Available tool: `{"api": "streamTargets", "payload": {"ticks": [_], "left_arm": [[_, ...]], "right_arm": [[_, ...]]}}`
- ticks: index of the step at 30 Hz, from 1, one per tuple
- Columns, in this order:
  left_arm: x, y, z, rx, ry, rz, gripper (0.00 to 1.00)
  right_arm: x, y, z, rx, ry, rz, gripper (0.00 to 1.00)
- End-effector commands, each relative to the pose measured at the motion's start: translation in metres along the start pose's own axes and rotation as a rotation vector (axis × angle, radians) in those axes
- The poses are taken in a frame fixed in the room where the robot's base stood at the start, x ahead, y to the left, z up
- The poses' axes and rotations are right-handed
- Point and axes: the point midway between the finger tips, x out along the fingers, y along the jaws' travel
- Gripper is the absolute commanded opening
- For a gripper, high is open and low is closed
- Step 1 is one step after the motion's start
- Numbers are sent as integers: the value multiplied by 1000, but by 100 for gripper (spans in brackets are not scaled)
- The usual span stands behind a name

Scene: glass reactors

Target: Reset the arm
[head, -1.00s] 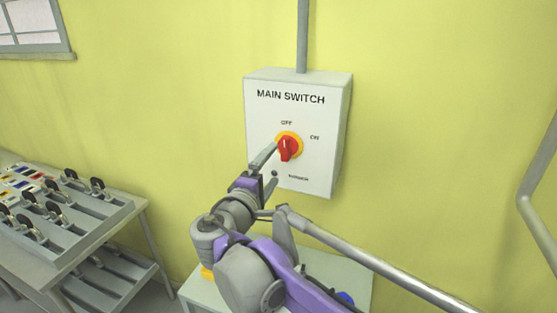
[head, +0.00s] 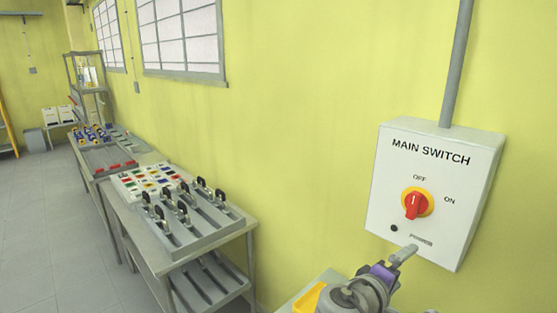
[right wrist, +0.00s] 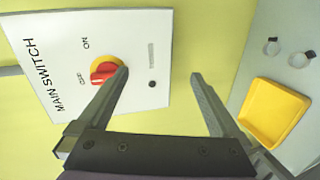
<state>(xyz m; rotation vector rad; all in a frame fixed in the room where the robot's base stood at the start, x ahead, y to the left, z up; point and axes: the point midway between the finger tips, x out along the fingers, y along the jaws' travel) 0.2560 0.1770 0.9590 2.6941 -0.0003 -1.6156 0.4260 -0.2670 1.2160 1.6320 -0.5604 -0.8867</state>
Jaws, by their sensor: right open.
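The main switch box (head: 455,190) is a white box on the yellow wall. Its red knob (head: 413,206) sits on a yellow ring and stands upright, its white mark toward OFF. The box also shows in the right wrist view (right wrist: 130,40), with the red knob (right wrist: 102,73) beside one fingertip. My right gripper (head: 403,255) is below the knob, near the box's lower edge in the head view. In the right wrist view its fingers (right wrist: 160,76) are wide apart with nothing between them. My left gripper is not in view.
A yellow tray (right wrist: 272,112) lies on a pale surface below the box. A grey pipe (head: 458,60) rises from the box. The floor (head: 45,220) at left is clear.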

Motion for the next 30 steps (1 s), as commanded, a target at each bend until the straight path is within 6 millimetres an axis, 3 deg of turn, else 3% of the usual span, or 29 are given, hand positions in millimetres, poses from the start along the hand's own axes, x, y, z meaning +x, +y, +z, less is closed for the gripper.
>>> {"api": "streamTargets", "payload": {"ticks": [1, 6, 9, 13, 19, 30], "left_arm": [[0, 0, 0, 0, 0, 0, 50], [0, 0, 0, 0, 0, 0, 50], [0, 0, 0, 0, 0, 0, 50], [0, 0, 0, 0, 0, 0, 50], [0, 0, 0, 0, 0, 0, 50], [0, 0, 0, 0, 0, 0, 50]], "right_arm": [[1, -29, 21, 45, -18, -94, 100], [-16, -136, 74, 253, -60, -456, 100], [-39, -191, 91, 395, -73, -653, 100], [-70, -245, 102, 574, -79, -861, 100], [-101, -282, 102, 748, -75, -1035, 100], [-106, -286, 101, 777, -73, -1062, 100]]}}
